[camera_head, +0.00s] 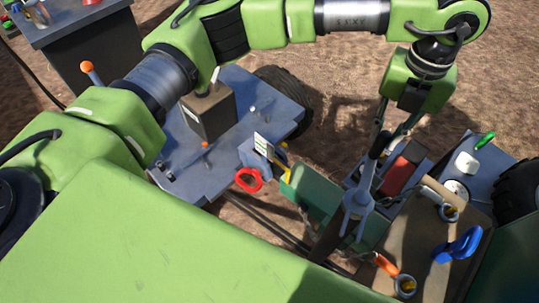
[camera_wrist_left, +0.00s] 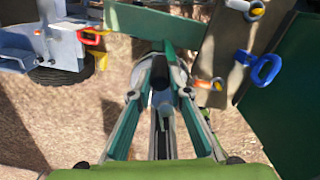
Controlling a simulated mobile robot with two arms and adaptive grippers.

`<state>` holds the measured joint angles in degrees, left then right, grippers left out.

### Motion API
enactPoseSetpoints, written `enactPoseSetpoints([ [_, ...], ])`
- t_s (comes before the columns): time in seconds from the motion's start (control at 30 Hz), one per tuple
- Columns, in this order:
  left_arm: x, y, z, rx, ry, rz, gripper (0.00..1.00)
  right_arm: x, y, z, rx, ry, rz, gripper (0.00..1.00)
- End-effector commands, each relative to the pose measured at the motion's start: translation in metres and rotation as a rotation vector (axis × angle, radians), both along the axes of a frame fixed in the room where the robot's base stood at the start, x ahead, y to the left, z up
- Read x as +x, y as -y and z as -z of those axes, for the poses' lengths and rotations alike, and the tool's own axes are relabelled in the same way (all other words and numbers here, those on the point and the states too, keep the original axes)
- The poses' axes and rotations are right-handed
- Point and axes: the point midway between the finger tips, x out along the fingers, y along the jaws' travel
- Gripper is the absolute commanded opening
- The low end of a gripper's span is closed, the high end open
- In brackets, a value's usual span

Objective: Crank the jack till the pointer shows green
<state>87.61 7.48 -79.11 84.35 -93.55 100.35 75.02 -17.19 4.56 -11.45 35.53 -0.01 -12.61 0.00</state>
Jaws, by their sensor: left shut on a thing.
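My left gripper (camera_head: 357,208) reaches down from above at the end of the green beam (camera_head: 313,192). In the left wrist view its fingers (camera_wrist_left: 160,82) close around a grey rounded piece, probably the jack's crank handle; the fingers hide most of it. A small white plate (camera_head: 264,145) with a yellow pointer-like piece (camera_head: 280,168) stands left of the gripper, beside the beam's far end. The yellow piece also shows at upper left in the left wrist view (camera_wrist_left: 91,38). I cannot tell which colour it marks. My right gripper is out of view.
Right of the gripper, a brown board (camera_head: 420,225) carries an orange handle (camera_head: 386,265) and a blue handle (camera_head: 458,246). A blue-grey wheeled cart (camera_head: 240,115) with a dark box (camera_head: 209,110) stands left. Bare soil lies between.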

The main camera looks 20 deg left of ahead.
Motion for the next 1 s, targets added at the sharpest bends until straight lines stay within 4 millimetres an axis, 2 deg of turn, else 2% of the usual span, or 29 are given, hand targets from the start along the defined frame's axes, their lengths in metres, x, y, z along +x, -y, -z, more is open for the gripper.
enactPoseSetpoints([
  [0.33, -0.002, 0.005, 0.003, -0.007, -0.002, 0.015, 0.0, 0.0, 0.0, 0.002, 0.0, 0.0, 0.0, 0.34],
  [0.7, -0.004, 0.019, 0.004, -0.006, -0.005, 0.139, 0.0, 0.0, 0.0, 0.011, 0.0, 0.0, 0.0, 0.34],
  [1.0, -0.005, 0.019, 0.005, -0.005, -0.008, 0.148, 0.0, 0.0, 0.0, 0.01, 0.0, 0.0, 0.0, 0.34],
])
